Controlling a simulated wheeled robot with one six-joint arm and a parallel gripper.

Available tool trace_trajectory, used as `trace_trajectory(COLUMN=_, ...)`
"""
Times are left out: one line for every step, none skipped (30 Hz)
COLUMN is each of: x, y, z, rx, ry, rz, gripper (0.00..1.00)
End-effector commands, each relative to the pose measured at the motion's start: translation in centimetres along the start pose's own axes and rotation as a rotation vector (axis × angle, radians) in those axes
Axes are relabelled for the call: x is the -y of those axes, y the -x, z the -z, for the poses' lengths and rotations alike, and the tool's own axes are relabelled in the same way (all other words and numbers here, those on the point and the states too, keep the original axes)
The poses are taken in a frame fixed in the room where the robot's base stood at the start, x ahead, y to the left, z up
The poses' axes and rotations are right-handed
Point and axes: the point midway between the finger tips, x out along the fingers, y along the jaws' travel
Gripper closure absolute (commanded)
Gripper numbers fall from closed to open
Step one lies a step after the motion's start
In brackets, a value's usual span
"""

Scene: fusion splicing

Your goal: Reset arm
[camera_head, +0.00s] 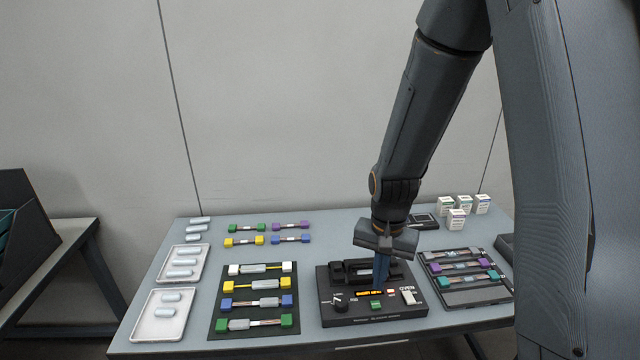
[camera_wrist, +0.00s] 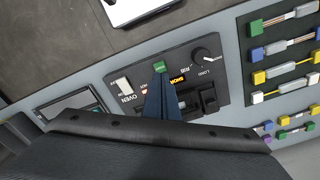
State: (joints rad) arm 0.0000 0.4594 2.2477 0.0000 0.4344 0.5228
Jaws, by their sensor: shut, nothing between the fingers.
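My arm comes down from the upper right in the head view, and my gripper (camera_head: 380,284) points down over the black splicer (camera_head: 345,312). Its blue-grey fingers are closed together with nothing between them. In the wrist view the closed fingers (camera_wrist: 160,80) reach over the splicer panel (camera_wrist: 190,62), their tips near the green button (camera_wrist: 159,66). I cannot tell whether the tips touch it. The green button also shows in the head view (camera_head: 377,305), just below the fingertips. The fingers hide part of the splicer's middle.
A dark mat (camera_head: 216,328) with several coloured connector pieces lies left of the splicer. A dark tray (camera_head: 500,291) with purple and teal pieces lies right. White trays (camera_head: 136,338) stand at the far left. Small white boxes (camera_head: 458,219) stand at the back right. The space above the table's left half is clear.

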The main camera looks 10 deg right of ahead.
Motion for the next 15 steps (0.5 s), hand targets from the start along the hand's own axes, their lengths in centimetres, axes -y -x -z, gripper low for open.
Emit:
trace_trajectory(x=-0.1, y=0.4, z=-0.2, rx=-0.005, ry=0.015, rz=0.003, gripper=1.0)
trace_trajectory(x=-0.2, y=0.8, z=-0.4, rx=-0.009, ry=0.03, rz=0.005, gripper=1.0)
trace_trajectory(x=-0.4, y=1.3, z=-0.7, rx=-0.016, ry=0.055, rz=0.009, gripper=1.0)
trace_trajectory(x=-0.6, y=1.8, z=-1.1, rx=-0.02, ry=0.079, rz=0.011, gripper=1.0)
trace_trajectory(x=-0.8, y=2.3, z=-1.4, rx=-0.027, ry=0.105, rz=0.014, gripper=1.0)
trace_trajectory(x=-1.1, y=3.0, z=-2.0, rx=-0.037, ry=0.145, rz=0.018, gripper=1.0)
trace_trajectory(x=-1.4, y=3.6, z=-2.5, rx=-0.044, ry=0.177, rz=0.021, gripper=1.0)
trace_trajectory(x=-1.7, y=4.2, z=-3.0, rx=-0.052, ry=0.21, rz=0.024, gripper=1.0)
trace_trajectory(x=-2.1, y=4.8, z=-3.7, rx=-0.062, ry=0.253, rz=0.027, gripper=1.0)
trace_trajectory(x=-2.4, y=5.3, z=-4.2, rx=-0.07, ry=0.285, rz=0.029, gripper=1.0)
trace_trajectory(x=-2.7, y=5.7, z=-4.7, rx=-0.077, ry=0.317, rz=0.031, gripper=1.0)
trace_trajectory(x=-3.0, y=6.2, z=-5.4, rx=-0.087, ry=0.357, rz=0.032, gripper=1.0)
trace_trajectory(x=-3.3, y=6.5, z=-5.9, rx=-0.092, ry=0.384, rz=0.033, gripper=1.0)
trace_trajectory(x=-3.5, y=6.8, z=-6.3, rx=-0.098, ry=0.409, rz=0.034, gripper=1.0)
trace_trajectory(x=-3.8, y=7.1, z=-6.8, rx=-0.105, ry=0.438, rz=0.034, gripper=1.0)
